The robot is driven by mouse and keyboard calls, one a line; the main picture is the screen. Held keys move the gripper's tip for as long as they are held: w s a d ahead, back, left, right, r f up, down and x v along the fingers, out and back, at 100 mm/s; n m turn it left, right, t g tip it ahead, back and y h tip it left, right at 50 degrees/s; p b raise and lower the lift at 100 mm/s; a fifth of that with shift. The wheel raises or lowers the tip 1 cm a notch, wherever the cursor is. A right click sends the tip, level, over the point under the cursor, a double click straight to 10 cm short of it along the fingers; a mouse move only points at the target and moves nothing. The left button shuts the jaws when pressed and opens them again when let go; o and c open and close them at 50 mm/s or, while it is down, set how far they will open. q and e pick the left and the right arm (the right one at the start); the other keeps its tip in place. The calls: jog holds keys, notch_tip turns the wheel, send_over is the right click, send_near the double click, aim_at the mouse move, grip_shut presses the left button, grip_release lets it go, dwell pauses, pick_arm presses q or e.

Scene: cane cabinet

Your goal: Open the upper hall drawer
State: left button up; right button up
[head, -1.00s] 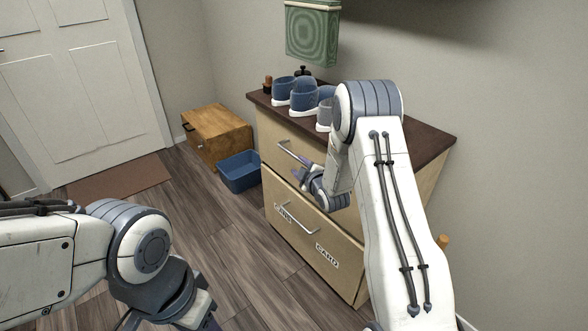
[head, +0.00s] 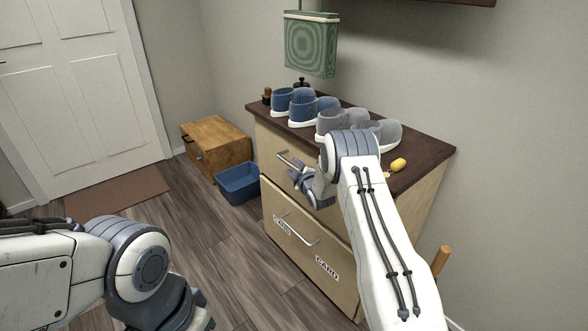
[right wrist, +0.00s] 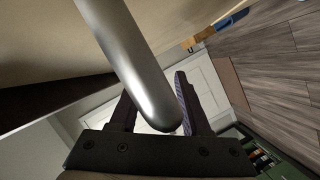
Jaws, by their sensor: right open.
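The pale wooden cabinet (head: 350,220) has an upper drawer (head: 272,143) that looks shut, with a silver bar handle (head: 284,157) partly hidden by my right gripper. The lower drawer (head: 290,250) also looks shut. My right gripper (head: 298,178) is open at the upper drawer's front, by the handle. In the right wrist view the metal handle (right wrist: 135,65) lies between the two open fingers (right wrist: 155,108), not clamped. My left arm is at the lower left; its fingers are outside the picture.
Several blue and grey shoes (head: 303,104) and a yellow object (head: 398,164) stand on the dark cabinet top (head: 425,150). A blue bin (head: 238,182) and a small wooden chest (head: 217,143) are on the floor to the left. The floor before the drawers is clear.

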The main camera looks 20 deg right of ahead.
jog(key=shift+c, duration=0.4)
grip_shut()
jog(key=shift+f, duration=0.1)
dwell(1.0)
